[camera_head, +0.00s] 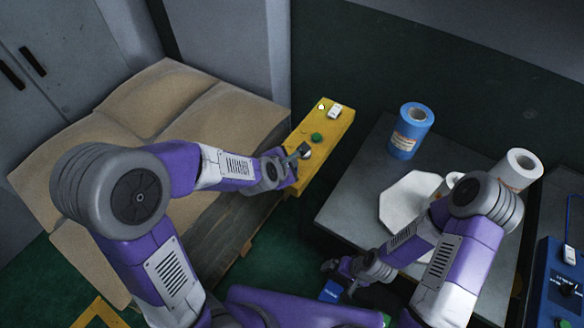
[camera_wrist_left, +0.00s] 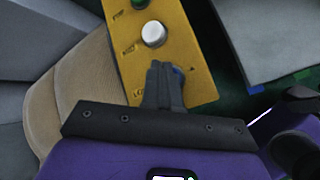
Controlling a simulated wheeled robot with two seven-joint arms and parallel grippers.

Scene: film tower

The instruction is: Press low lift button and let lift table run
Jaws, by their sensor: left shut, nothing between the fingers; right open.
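The yellow button box (camera_head: 335,123) has a green button (camera_head: 316,137) and a silver-white button (camera_wrist_left: 153,34) in a row. A blue button (camera_wrist_left: 178,72) at the near end of the row is mostly hidden behind my left fingers. My left gripper (camera_head: 299,152) is shut and empty, its tips over that button; whether they touch or press it I cannot tell. The fingers also show in the left wrist view (camera_wrist_left: 164,70). A grey table (camera_head: 345,205) stands right of the box.
On the grey table are a blue roll (camera_head: 409,132), white rolls (camera_head: 515,170) and a white octagonal sheet (camera_head: 405,200). Stacked tan sacks (camera_head: 150,100) lie on a wooden pallet at left. A blue control box (camera_head: 555,285) is at the right edge.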

